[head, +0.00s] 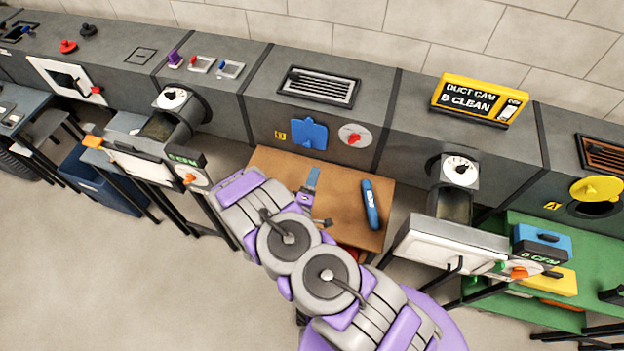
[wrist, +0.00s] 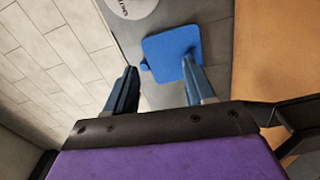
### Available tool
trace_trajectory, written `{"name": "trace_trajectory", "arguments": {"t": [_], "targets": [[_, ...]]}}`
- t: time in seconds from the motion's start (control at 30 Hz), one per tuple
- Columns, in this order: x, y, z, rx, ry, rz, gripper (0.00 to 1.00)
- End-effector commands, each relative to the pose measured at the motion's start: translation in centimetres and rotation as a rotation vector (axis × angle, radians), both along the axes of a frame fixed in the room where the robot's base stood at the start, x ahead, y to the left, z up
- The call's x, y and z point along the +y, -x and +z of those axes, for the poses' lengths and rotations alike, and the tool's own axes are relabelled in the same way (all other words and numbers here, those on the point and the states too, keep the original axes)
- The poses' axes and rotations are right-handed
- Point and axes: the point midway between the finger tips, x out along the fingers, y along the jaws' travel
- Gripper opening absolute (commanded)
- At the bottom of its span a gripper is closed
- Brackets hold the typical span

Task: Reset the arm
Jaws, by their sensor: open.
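My gripper (head: 311,182) is over the brown table in the head view, at the end of my purple and grey arm. In the wrist view my gripper (wrist: 155,82) shows two dark blue fingers spread apart with nothing between them. Beyond them is a blue square cover (wrist: 170,54) on the grey duct wall. The same blue cover (head: 306,134) shows in the head view, above the table. I cannot tell the exact gap between the fingertips and the cover. My arm hides part of the table and floor.
The brown table (head: 270,165) holds a blue tool (head: 371,205) at its right. The grey duct (head: 345,112) runs along the back. White-topped units stand left (head: 135,160) and right (head: 440,245). A green table (head: 600,245) is at far right.

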Motion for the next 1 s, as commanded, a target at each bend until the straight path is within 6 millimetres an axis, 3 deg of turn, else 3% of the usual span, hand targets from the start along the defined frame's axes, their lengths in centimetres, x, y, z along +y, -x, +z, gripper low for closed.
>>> {"name": "trace_trajectory", "arguments": {"t": [0.63, 0.77, 1.0], "targets": [[0.1, -0.3, 0.0, 0.015, -0.038, -0.010, 0.54], [0.5, -1.2, -0.3, 0.068, -0.158, -0.037, 0.54], [2.7, -3.3, 0.2, 0.231, -0.512, -0.097, 0.54]]}}
